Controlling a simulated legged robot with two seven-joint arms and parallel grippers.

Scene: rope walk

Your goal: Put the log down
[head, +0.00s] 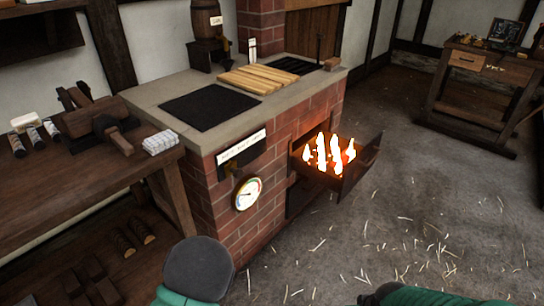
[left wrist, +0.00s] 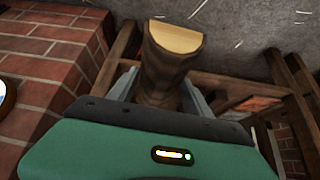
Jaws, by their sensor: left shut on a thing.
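In the left wrist view, my left gripper (left wrist: 160,92) is shut on a brown, half-round log (left wrist: 165,75). The log's pale cut end (left wrist: 174,38) points away from the green gripper body. The lower part of the log is hidden behind the gripper's dark edge. The held log does not show in the head view; only parts of my arms show at the bottom edge there. My right gripper is not in view. In the head view, a fire drawer (head: 352,176) stands pulled out of the brick stove (head: 232,200), with flames (head: 328,150) in it.
A wooden workbench (head: 60,190) stands at left, with log-like pieces (head: 123,243) on its lower shelf. A slatted wooden board (head: 257,79) and a dark plate (head: 210,104) lie on the stove top. A table (head: 475,90) stands at back right. Straw litters the open floor (head: 420,220).

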